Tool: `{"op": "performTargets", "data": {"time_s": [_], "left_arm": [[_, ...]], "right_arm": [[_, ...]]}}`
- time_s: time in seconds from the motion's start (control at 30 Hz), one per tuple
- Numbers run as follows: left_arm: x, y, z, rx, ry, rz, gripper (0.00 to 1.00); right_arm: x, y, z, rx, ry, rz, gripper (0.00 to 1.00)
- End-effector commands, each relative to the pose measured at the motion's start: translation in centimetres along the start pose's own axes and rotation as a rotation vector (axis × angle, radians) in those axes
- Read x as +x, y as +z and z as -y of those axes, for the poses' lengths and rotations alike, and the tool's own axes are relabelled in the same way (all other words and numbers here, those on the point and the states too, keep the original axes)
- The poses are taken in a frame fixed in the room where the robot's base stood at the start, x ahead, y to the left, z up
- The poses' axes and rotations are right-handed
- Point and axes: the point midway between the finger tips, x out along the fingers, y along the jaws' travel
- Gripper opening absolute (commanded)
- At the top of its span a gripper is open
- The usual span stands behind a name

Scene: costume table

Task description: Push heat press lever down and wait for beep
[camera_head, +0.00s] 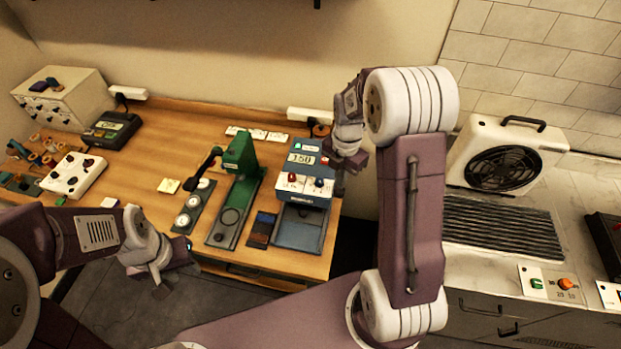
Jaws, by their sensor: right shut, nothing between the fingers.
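The blue heat press (305,176) stands near the right end of the wooden table, with a display reading 150 and a red and a blue control on its front. Its dark flat base (299,230) extends toward the front edge. My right gripper (339,184) is shut and empty, close beside the press's right side; I cannot tell whether it touches. The press lever is not clearly visible; my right gripper and wrist may cover it. My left gripper (163,287) hangs in front of the table's front edge, away from the press; its finger opening is unclear.
A green hand press (240,160) with a black lever stands left of the heat press. Round dials (190,209) and a dark tray (260,230) sit nearby. The wooden table (150,160) has free room at centre left. A fan unit (505,155) stands on the right counter.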

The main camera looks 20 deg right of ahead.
Motion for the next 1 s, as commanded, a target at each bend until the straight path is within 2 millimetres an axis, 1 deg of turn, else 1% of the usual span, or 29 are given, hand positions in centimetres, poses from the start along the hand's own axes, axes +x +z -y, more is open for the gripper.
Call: {"op": "performTargets", "data": {"time_s": [0.57, 0.97, 1.0], "left_arm": [[0.0, 0.0, 0.0, 0.0, 0.0, 0.0, 0.36], [1.1, 0.1, 0.0, 0.0, 0.0, 0.0, 0.36], [0.9, 0.1, 0.0, 0.0, 0.0, 0.0, 0.36]], "right_arm": [[0.1, 0.0, 0.0, 0.0, 0.0, 0.0, 0.0], [1.5, 0.0, 0.0, 0.0, 0.0, 0.0, 0.0], [1.4, 0.0, 0.0, 0.0, 0.0, 0.0, 0.0]]}}
